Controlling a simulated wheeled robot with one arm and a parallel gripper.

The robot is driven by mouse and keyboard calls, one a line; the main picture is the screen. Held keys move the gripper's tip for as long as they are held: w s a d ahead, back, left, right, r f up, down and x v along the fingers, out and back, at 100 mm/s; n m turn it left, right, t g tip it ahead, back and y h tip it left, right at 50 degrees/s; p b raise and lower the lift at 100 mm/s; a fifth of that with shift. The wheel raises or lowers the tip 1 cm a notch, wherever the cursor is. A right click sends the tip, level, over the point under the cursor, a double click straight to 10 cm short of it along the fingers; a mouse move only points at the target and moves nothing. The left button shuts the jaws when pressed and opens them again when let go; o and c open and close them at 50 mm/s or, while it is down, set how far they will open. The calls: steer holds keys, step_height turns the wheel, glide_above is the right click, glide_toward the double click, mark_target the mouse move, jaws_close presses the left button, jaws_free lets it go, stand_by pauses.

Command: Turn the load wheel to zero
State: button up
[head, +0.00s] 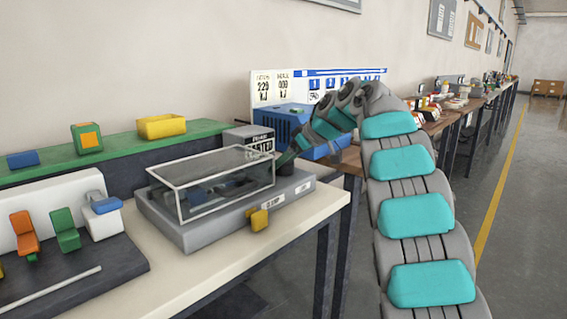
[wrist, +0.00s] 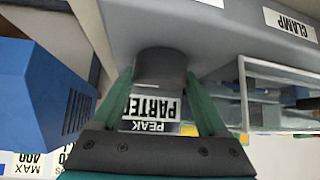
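The load wheel (wrist: 160,67) is a dark grey round knob on the side of the grey test machine, in the upper middle of the wrist view. My gripper (wrist: 160,80) has its two green fingers on either side of the wheel, and they appear to touch its sides. In the head view my gripper (head: 288,158) is at the machine's right end, and the wheel is hidden there. The grey machine (head: 215,226) has a clear guard box on top. A display reading "PEAK" and "PARTED" (wrist: 152,112) shows between the fingers. I can make out no load reading or zero mark.
A blue ribbed machine (wrist: 45,85) stands close beside my gripper, on the left in the wrist view. The clear guard box (head: 210,180) is close on the other side. A yellow tab (head: 259,220) sticks out of the machine's front. Coloured clips (head: 66,229) stand at left.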

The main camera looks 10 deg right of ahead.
steer(key=c, duration=0.9)
steer(key=shift+w+r+n+g+y, duration=0.1)
steer(key=shift+n+g+y, duration=0.25)
steer(key=shift+n, duration=0.25)
steer(key=shift+a+r+n+g+y, duration=0.25)
steer(key=shift+r+n+g+y, duration=0.15)
steer(key=shift+n, duration=0.3)
steer(key=shift+d+f, duration=0.15)
steer(key=shift+f, duration=0.2)
steer(key=shift+f, duration=0.2)
steer(key=o, duration=1.3)
steer(key=shift+o, duration=0.2)
steer(key=shift+d, duration=0.1)
